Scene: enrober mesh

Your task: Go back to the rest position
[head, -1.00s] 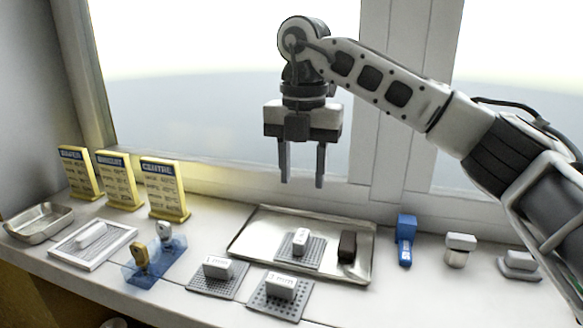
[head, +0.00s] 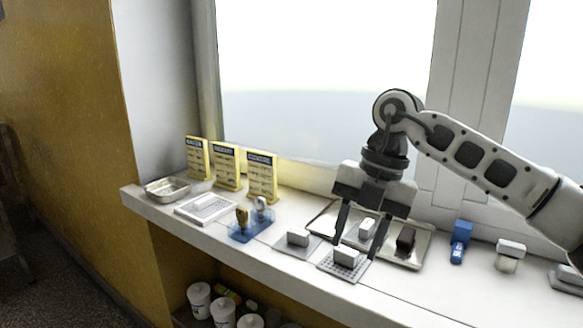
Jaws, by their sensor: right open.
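My right gripper (head: 356,248) is open, with its fingers pointing down over the sill. My left gripper is not in view.
Yellow sign cards (head: 227,166), a shallow metal pan (head: 167,190), a white framed tray (head: 187,211) and a blue stand (head: 240,235) occupy the left of the sill. A blue tool (head: 460,241) and a white-topped jar (head: 509,256) stand right. White tubs (head: 199,300) sit below.

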